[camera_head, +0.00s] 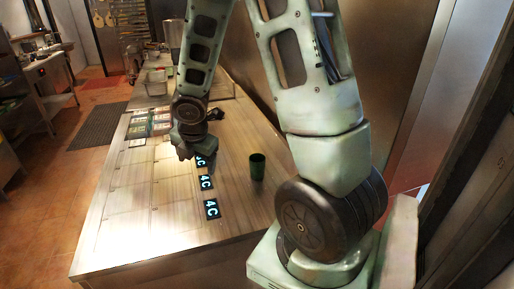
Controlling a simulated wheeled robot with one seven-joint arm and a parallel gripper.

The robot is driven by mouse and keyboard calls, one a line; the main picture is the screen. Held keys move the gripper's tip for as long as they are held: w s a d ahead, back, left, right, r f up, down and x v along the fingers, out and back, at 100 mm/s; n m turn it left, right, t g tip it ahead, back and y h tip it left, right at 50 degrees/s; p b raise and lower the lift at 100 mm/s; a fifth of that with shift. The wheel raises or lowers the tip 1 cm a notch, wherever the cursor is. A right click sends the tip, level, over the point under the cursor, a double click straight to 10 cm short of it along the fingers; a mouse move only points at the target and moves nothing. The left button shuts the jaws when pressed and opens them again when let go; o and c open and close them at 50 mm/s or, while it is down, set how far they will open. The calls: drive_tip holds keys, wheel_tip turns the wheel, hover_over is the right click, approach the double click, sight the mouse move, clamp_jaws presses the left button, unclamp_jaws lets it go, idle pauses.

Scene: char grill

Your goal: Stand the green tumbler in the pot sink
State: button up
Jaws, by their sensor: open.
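The dark green tumbler (257,167) stands upright on the near right part of the metal counter (120,215). My gripper (196,156) is over the counter to the left of the tumbler and a little farther back, apart from it. It is open, and I see nothing held in it. My wrist and forearm hide part of the counter behind it. I cannot make out the pot sink for certain in this view.
Several black tags marked "4C" (211,209) lie in a row left of the tumbler. Small containers (138,128) and a metal tray (156,82) sit farther back. The counter's front left is clear. A metal wall rises on the right.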

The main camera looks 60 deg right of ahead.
drive_tip(key=s+d+r+n+p, duration=0.2)
drive_tip(key=d+r+n+p, duration=0.25)
drive_tip(key=d, duration=0.65)
drive_tip(key=n+p, duration=0.6)
approach(257, 160)
drive_tip(key=shift+s+a+f+b+x, duration=0.15)
drive_tip(key=shift+a+b+x, duration=0.1)
drive_tip(key=shift+b+x, duration=1)
drive_tip(key=shift+s+a+b+x, duration=0.1)
drive_tip(key=shift+a+b+x, duration=0.1)
drive_tip(key=shift+b+x, duration=1)
drive_tip(key=shift+s+a+f+b+x, duration=0.15)
drive_tip(key=shift+a+b+x, duration=0.1)
drive_tip(key=shift+b+x, duration=1)
drive_tip(key=shift+w+f+p, duration=0.1)
drive_tip(key=shift+f+p, duration=0.05)
drive_tip(key=shift+p, duration=0.15)
drive_tip(key=c, duration=1.2)
drive_tip(key=shift+o, duration=0.2)
